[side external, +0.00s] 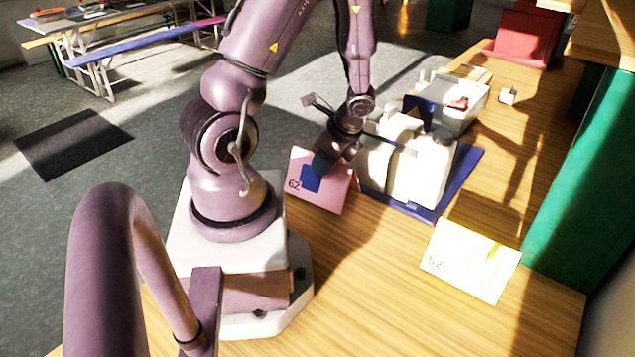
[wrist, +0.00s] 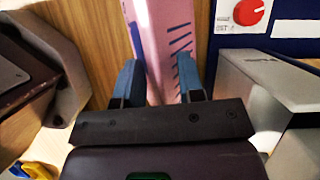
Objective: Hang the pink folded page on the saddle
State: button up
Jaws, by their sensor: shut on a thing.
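The pink folded page (side external: 340,190), marked 62 with a blue patch, is in my gripper (side external: 327,158) beside my base. It appears to be at or just above the table; the exact gap cannot be told. In the wrist view the pink page (wrist: 166,40) runs between the two blue fingertips of my gripper (wrist: 158,80), which are shut on it. A pale machine (side external: 408,165) stands to the right of the page on a blue mat (side external: 462,165). I cannot tell which part of it is the saddle; my wrist partly covers it.
A pale box (side external: 468,100) with a red part and a small white block (side external: 508,96) are farther back. A green panel (side external: 590,185) borders the right side. The front table is mostly clear.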

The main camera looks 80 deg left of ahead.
jog(key=shift+r, duration=5.05)
jog(key=shift+r, duration=0.1)
notch_tip(320, 180, up, 14)
jog(key=shift+r, duration=0.1)
jog(key=w+a+m+t, duration=0.4)
jog(key=w+a+m, duration=0.3)
jog(key=w+m, duration=0.25)
jog(key=w+a+m+t, duration=0.3)
jog(key=w+a+m, duration=0.4)
jog(key=w+m, duration=0.3)
jog(key=f, duration=0.7)
jog(key=w+f, duration=0.1)
jog(key=f, duration=0.2)
jog(key=shift+a+f, duration=0.15)
jog(key=shift+f, duration=6.7)
jog(key=shift+c, duration=0.2)
